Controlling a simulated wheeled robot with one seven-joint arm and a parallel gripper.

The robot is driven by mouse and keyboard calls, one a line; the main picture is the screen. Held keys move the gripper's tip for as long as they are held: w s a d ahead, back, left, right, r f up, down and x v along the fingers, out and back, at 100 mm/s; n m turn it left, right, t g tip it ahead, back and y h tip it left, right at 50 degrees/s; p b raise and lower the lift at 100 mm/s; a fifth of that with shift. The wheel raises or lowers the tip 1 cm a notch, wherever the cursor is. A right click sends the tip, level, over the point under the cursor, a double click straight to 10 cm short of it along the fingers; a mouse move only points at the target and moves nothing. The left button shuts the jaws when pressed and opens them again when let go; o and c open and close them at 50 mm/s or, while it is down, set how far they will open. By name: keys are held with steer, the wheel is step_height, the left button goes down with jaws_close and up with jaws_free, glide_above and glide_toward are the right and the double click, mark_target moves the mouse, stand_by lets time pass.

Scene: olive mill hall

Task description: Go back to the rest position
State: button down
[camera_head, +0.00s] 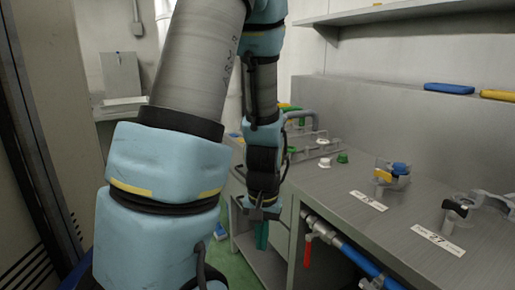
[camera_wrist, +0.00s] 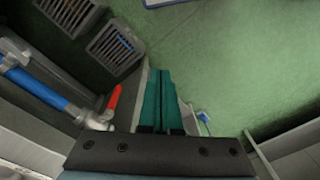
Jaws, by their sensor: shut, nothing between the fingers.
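My gripper (camera_head: 262,235) hangs pointing down beside the left end of the grey workbench (camera_head: 340,208) in the head view. Its teal fingers are together and empty. In the wrist view my gripper (camera_wrist: 161,75) points down at the green floor (camera_wrist: 215,50), with the fingers side by side and nothing between them. My blue and grey arm fills the middle of the head view and hides part of the hall behind it.
A red lever (camera_head: 307,250) and a blue pipe (camera_head: 360,262) run under the bench front, close to my gripper. Labelled fittings, including a yellow-and-blue one (camera_head: 384,174), stand on the bench. Grey grated crates (camera_wrist: 115,45) stand low down. Green floor is open beyond the fingers.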

steer(key=a+r+n+t+p, duration=0.1)
steer(key=a+r+n, duration=0.1)
steer(key=a+r, duration=0.5)
step_height(320, 180, up, 2)
steer(key=shift+w+a, duration=0.2)
steer(key=shift+a, duration=0.15)
stand_by(0.4)
